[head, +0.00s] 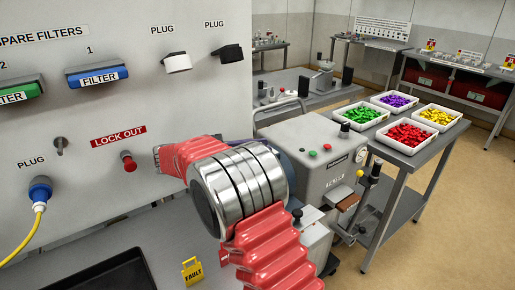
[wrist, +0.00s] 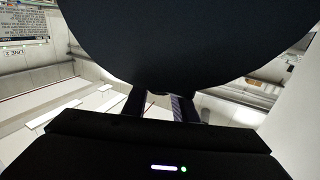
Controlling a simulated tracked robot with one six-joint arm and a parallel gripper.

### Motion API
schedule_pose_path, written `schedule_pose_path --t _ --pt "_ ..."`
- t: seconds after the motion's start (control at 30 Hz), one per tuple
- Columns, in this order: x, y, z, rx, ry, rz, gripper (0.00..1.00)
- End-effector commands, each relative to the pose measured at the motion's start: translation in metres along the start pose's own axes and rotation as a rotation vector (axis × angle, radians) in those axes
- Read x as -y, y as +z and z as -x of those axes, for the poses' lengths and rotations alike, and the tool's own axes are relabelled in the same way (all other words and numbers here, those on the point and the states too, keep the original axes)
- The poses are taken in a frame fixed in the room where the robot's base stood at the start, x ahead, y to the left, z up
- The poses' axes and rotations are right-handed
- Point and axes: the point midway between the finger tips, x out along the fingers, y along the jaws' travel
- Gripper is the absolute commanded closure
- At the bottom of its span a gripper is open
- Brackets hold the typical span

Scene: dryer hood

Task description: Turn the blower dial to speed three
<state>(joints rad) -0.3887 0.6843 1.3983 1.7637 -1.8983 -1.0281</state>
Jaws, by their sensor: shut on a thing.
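In the wrist view a large dark round face, which looks like the blower dial (wrist: 185,45), fills the upper middle. No speed marks or pointer can be made out on it. My gripper (wrist: 159,103) has its two dark fingers at the lower edge of this face, shut on it. In the head view my red-sleeved arm with its metal rings stands in front of the grey panel (head: 110,110) and hides the gripper and the dial.
The panel carries a red lockout knob (head: 128,161), a blue plug (head: 40,190) with a yellow cable, and a blue filter (head: 97,77). A black tray (head: 100,275) and a yellow fault tag (head: 192,271) lie below. A grey machine (head: 320,165) stands close right of my arm.

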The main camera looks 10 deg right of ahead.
Motion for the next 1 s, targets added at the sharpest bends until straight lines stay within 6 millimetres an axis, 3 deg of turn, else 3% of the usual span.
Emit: schedule_pose_path --t 0.63,0.67,0.9,1.0 --pt "0.0002 -0.0028 -0.0023 -0.003 0.055 -0.004 0.97" --pt "0.0001 -0.0028 -0.0023 -0.003 0.055 -0.004 0.73" --pt "0.0002 -0.0016 -0.0013 -0.001 0.053 -0.003 0.56" --pt "0.0002 -0.0012 -0.001 -0.001 0.052 -0.002 0.56"
